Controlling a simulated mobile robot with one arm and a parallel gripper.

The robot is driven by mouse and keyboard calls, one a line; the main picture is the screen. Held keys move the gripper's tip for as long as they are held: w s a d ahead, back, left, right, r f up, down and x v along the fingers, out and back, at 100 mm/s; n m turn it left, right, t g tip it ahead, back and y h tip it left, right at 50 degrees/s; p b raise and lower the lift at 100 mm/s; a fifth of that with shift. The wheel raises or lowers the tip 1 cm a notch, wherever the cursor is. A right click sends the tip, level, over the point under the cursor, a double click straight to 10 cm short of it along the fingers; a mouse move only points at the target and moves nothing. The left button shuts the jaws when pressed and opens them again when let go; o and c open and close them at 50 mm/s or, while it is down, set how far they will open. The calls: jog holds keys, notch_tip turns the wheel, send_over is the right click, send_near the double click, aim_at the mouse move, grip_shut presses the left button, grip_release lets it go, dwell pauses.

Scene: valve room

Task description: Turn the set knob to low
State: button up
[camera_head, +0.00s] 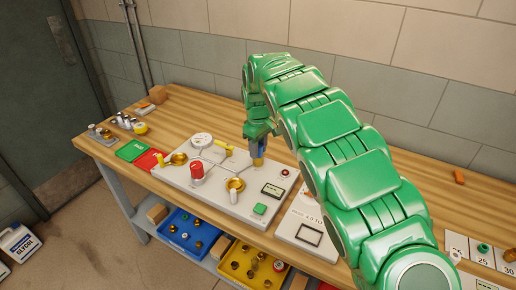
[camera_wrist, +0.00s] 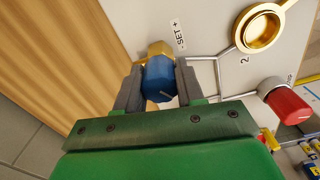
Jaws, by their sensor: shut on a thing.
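I cannot read a "low" mark, and the fingers hide part of the knob.
A red knob (camera_head: 197,174), a yellow handle (camera_head: 224,148) and a brass ring (camera_head: 235,184) sit left of my gripper. A small display (camera_head: 272,190) and a green button (camera_head: 260,209) are at the panel's right. Blue (camera_head: 190,236) and yellow (camera_head: 250,266) bins are below. The wall is close behind.

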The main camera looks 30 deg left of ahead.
jog(key=n, duration=0.4)
jog(key=shift+w+r+n, duration=0.1)
jog(key=shift+r+n, duration=0.05)
jog(key=shift+n, duration=1.65)
jog(key=shift+a, duration=0.1)
jog(key=o, duration=1)
jog(key=shift+o, duration=0.2)
notch_tip(320, 180, up, 8)
jog(key=shift+f, duration=0.2)
